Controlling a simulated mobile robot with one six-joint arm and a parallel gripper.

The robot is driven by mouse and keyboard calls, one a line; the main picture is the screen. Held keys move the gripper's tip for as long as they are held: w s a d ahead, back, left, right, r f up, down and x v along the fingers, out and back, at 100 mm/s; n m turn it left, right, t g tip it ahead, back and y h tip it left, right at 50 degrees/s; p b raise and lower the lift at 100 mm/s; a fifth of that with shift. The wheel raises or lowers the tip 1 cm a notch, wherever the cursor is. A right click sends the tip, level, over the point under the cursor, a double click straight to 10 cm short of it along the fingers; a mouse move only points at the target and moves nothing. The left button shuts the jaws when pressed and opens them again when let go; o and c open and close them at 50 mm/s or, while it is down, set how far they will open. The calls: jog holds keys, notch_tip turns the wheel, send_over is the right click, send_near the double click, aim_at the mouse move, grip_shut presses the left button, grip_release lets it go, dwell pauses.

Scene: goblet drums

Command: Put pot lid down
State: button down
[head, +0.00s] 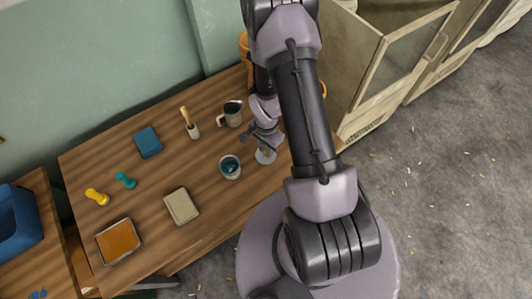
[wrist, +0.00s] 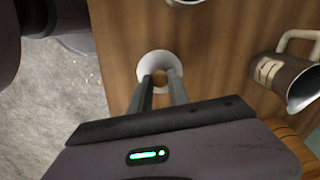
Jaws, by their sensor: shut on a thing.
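The pot lid is a small pale disc with a wooden knob. It shows near the table's right edge in the head view (head: 265,157) and at the middle of the wrist view (wrist: 146,66). My gripper (head: 262,143) is above it, and in the wrist view its two fingers (wrist: 160,80) are shut on the knob. The lid is at or just above the wooden table (head: 160,185); I cannot tell whether it touches. The fingers and the gripper body hide part of the lid.
A cup with dark teal contents (head: 230,168) stands just left of the lid. A grey pitcher (head: 232,114) is behind it. A brush (head: 189,124), a blue book (head: 148,142) and a beige book (head: 182,206) lie farther left. A cabinet (head: 385,70) stands at the right.

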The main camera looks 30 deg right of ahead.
jog(key=shift+f+b, duration=0.55)
jog(key=shift+f, duration=1.05)
jog(key=shift+f, duration=0.2)
jog(key=c, duration=1.2)
grip_release()
jog(key=shift+c, duration=0.2)
jog(key=shift+r, duration=0.15)
